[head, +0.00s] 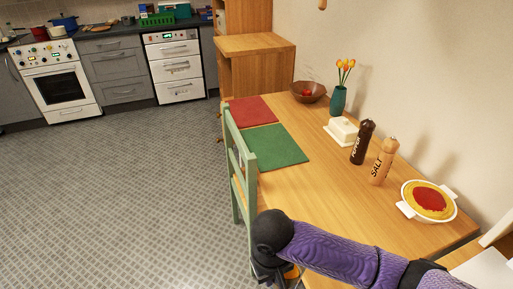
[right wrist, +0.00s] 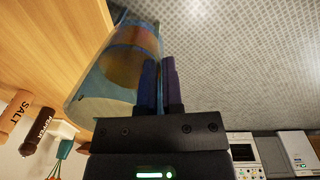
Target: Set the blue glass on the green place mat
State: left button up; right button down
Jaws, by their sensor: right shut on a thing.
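The green place mat (head: 275,147) lies flat and bare on the wooden table, near its left edge, in the head view. The blue glass (right wrist: 88,98) is see-through and shows large and tilted in the right wrist view; an orange-brown patch shows in or through it. My right gripper (right wrist: 160,64) is shut on the glass, its two dark fingers close together at the glass's side. In the head view my right arm reaches in low at the table's near left edge, and its wrist hides the fingers and most of the glass. My left gripper is out of view.
A red mat (head: 252,110) lies beyond the green one. A green chair (head: 238,160) stands against the table's left edge. Pepper mill (head: 362,142), salt mill (head: 384,161), butter dish (head: 341,131), vase (head: 338,100), bowl (head: 309,92) and pie dish (head: 430,201) line the wall side. The table's middle is clear.

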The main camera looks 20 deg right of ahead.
aim_at(271, 144)
jog(key=i+j+z, duration=0.1)
jog(key=i+z, duration=0.15)
jog(key=i, duration=0.3)
jog(key=i+j+z, duration=0.15)
jog(key=i+z, duration=0.15)
jog(key=i, duration=0.2)
jog(key=i+j+z, duration=0.25)
jog(key=z, duration=0.25)
jog(key=i+j+z, duration=0.7)
jog(key=j+z, duration=0.25)
jog(key=i+j+z, duration=0.15)
jog(key=j+z, duration=0.45)
jog(key=j, duration=0.2)
jog(key=i, duration=0.05)
